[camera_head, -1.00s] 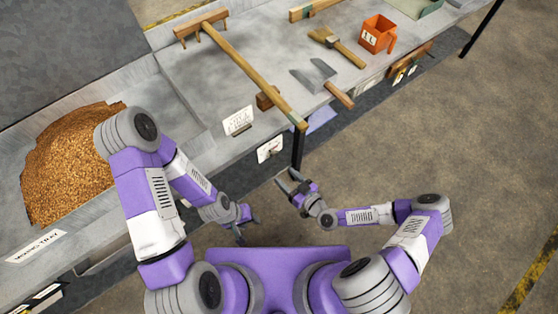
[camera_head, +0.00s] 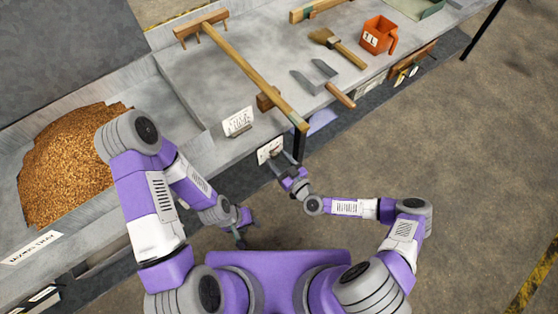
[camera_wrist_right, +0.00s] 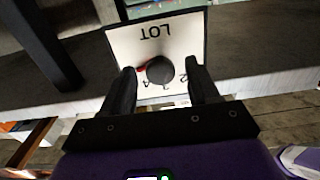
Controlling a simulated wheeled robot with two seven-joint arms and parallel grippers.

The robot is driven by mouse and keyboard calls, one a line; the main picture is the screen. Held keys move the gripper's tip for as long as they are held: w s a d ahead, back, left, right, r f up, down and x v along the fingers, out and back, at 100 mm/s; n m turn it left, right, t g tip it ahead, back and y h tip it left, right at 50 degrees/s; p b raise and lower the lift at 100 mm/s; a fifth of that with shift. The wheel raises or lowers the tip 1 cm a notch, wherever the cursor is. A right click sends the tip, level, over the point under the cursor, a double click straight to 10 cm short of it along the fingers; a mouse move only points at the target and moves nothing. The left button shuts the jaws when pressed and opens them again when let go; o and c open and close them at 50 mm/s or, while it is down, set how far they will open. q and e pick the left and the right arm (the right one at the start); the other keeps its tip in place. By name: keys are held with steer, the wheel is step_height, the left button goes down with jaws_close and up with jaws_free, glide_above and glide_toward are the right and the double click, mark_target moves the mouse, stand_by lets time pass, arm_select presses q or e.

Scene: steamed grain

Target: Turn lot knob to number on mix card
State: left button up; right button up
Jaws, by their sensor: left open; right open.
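The white LOT panel (camera_wrist_right: 125,40) hangs on the table's front edge and shows upside down in the right wrist view. Its dark round knob (camera_wrist_right: 160,68) has a red mark at its left; a 2 shows at its lower right, with other digits partly hidden. My right gripper (camera_wrist_right: 160,80) is open, one finger on each side of the knob; I cannot tell whether they touch it. In the head view the panel (camera_head: 270,149) is just beyond that gripper (camera_head: 277,160). A white card (camera_head: 238,121) stands on the table, its writing too small to read. My left gripper (camera_head: 243,232) is open and empty, low beside the table.
A tray of brown grain (camera_head: 70,160) is at the left. A wooden rake (camera_head: 245,65), a scraper (camera_head: 318,78), a brush (camera_head: 338,45) and an orange scoop (camera_head: 378,35) lie on the table. A dark table leg (camera_head: 299,145) stands right beside the panel.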

steer(key=c, duration=1)
steer(key=n+p, duration=0.2)
steer(key=n, duration=0.2)
steer(key=shift+d+n+p, duration=0.1)
steer(key=shift+n+p, duration=0.55)
steer(key=shift+n, duration=1.15)
steer(key=o, duration=1)
